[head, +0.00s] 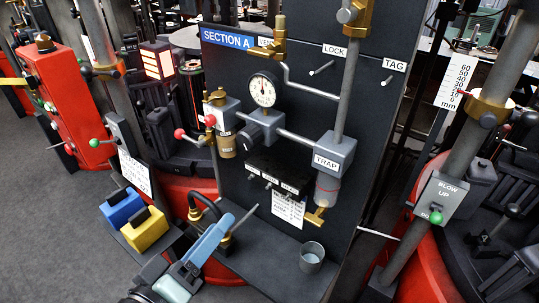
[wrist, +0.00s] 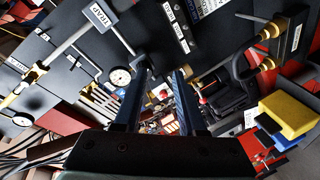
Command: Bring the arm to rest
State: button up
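My gripper (wrist: 161,74) is open in the wrist view. Its two dark fingers stand apart and I see nothing held between them. In the head view my arm comes in from the bottom edge, and its light blue part (head: 208,240) is low in front of the Section A panel (head: 225,75). It lies close to the black hose (head: 207,200) with brass fittings. I cannot tell whether it touches the panel's ledge or the hose.
A blue block (head: 121,208) and a yellow block (head: 145,230) sit left of my arm. A grey cup (head: 311,258) stands on the ledge to the right. The panel carries a gauge (head: 263,90), pipes and a trap (head: 334,155). Open floor (head: 50,220) lies at left.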

jog(key=w+d+r+m+t+y+p, duration=0.2)
jog(key=w+r+t, duration=0.1)
jog(key=r, duration=1)
jog(key=w+d+r+m+t+y+p, duration=0.2)
jog(key=w+r+t, duration=0.1)
jog(key=r, duration=1)
jog(key=s+d+r+t, duration=0.1)
jog(key=s+r+t, duration=0.1)
jog(key=r, duration=0.4)
jog(key=s+d+r+m+t+y+p, duration=0.1)
jog(key=s+r+t, duration=0.1)
jog(key=s+r, duration=0.2)
jog(key=s+d+r+t+y, duration=0.1)
jog(key=s+d+r+t, duration=0.1)
jog(key=r, duration=0.8)
jog(key=shift+s+m+p, duration=0.35)
jog(key=shift+s+m, duration=0.05)
jog(key=shift+s, duration=0.45)
jog(key=shift+f, duration=0.1)
